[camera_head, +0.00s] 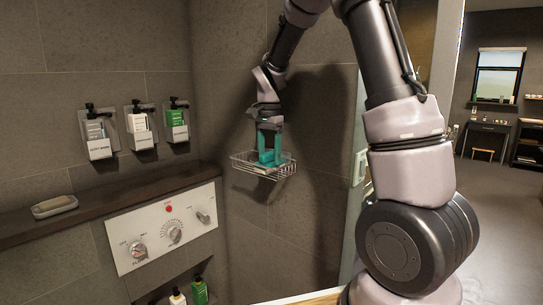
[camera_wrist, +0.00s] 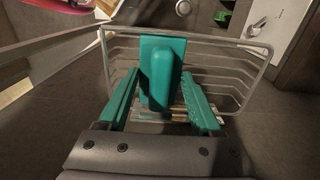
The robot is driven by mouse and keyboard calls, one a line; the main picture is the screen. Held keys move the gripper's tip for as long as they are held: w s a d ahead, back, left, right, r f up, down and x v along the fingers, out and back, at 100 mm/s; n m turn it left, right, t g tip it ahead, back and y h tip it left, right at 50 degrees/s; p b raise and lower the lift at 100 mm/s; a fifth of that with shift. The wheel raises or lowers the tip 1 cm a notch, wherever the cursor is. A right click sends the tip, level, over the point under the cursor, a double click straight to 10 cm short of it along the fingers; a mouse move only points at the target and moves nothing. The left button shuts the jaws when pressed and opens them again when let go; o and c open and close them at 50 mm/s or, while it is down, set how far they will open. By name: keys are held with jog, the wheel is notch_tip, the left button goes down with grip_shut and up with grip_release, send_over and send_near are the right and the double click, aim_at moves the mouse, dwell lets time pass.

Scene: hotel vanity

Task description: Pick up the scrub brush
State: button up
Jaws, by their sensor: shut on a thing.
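My gripper (camera_head: 270,155) points down into a wire basket (camera_head: 240,164) on the tiled wall in the head view. In the wrist view, its two teal fingers (camera_wrist: 160,90) stand on either side of a teal scrub brush (camera_wrist: 162,52), and the gripper is shut on it. The brush looks upright, with its lower part hidden low between the fingers. In the wrist view, the basket's wire rim (camera_wrist: 225,42) surrounds the brush and the fingertips. In the head view, the brush is hard to tell from the teal fingers.
Three wall dispensers (camera_head: 140,128) hang left of the basket. Below them a dark ledge (camera_head: 110,203) holds a soap dish (camera_head: 54,206), above a control panel (camera_head: 165,236) with knobs. Bottles (camera_head: 199,290) stand in a niche below. A glass panel edge (camera_head: 358,168) stands right of the basket.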

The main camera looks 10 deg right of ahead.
aim_at(268, 153)
jog(key=r, duration=0.6)
jog(key=shift+s+a+r, duration=0.2)
jog(key=shift+a, duration=0.1)
jog(key=s+a, duration=1.1)
jog(key=a, duration=0.4)
jog(key=shift+s+a+f, duration=0.1)
jog(key=o, duration=0.9)
jog(key=shift+c, duration=0.2)
jog(key=c, duration=0.5)
